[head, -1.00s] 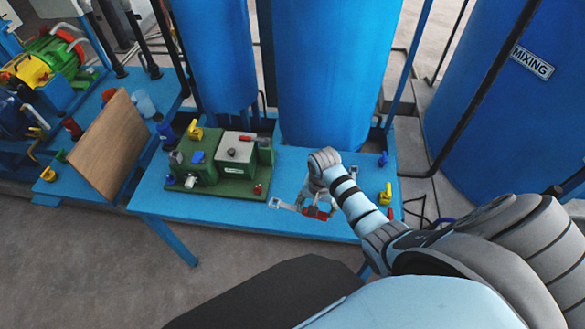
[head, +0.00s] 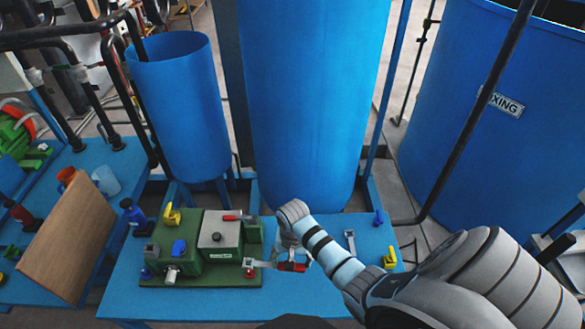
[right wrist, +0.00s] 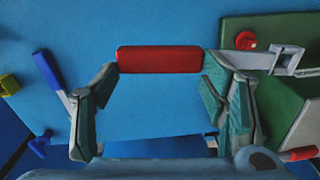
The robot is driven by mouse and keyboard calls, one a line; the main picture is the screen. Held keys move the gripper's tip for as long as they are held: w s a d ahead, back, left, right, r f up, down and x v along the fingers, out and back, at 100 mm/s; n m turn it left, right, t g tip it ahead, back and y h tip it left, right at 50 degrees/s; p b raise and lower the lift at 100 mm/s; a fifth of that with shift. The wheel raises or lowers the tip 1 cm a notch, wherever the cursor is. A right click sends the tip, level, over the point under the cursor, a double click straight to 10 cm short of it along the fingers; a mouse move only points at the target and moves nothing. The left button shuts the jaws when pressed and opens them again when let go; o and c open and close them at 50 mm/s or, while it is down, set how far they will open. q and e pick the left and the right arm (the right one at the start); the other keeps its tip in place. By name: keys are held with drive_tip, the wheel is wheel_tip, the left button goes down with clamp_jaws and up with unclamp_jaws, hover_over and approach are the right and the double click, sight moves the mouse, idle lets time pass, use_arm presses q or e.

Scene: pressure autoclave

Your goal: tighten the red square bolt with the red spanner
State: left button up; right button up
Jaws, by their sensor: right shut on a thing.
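My right gripper (head: 292,262) is shut on the red handle of the red spanner (head: 291,267). The handle also shows between the fingers in the right wrist view (right wrist: 160,60). The spanner's grey shaft and square head point left, over the edge of the green base plate (head: 215,277). The red square bolt (head: 250,274) stands on that plate, just below the spanner head in the head view. In the right wrist view the bolt (right wrist: 245,40) shows beside the shaft, outside the head (right wrist: 289,60). The head appears apart from the bolt; their height difference is unclear. My left gripper is out of view.
A green machine (head: 221,239) with a red-handled lever stands on the blue table (head: 318,304). Large blue tanks (head: 310,100) stand behind.

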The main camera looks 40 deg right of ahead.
drive_tip(key=f+b, duration=0.1)
drive_tip(key=f, duration=0.1)
drive_tip(key=w+f+b, duration=0.1)
drive_tip(key=f+b, duration=0.1)
drive_tip(key=f, duration=0.1)
drive_tip(key=shift+w, duration=0.1)
drive_tip(key=shift+f, duration=0.3)
drive_tip(key=shift+s, duration=0.3)
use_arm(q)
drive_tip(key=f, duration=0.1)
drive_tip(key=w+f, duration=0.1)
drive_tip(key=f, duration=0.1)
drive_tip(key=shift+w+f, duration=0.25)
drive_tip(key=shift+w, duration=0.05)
use_arm(e)
drive_tip(key=shift+w, duration=0.1)
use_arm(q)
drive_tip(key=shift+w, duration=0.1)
use_arm(e)
drive_tip(key=shift+w, duration=0.1)
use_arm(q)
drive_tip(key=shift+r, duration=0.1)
use_arm(e)
drive_tip(key=shift+s+p, duration=0.2)
drive_tip(key=shift+p, duration=0.15)
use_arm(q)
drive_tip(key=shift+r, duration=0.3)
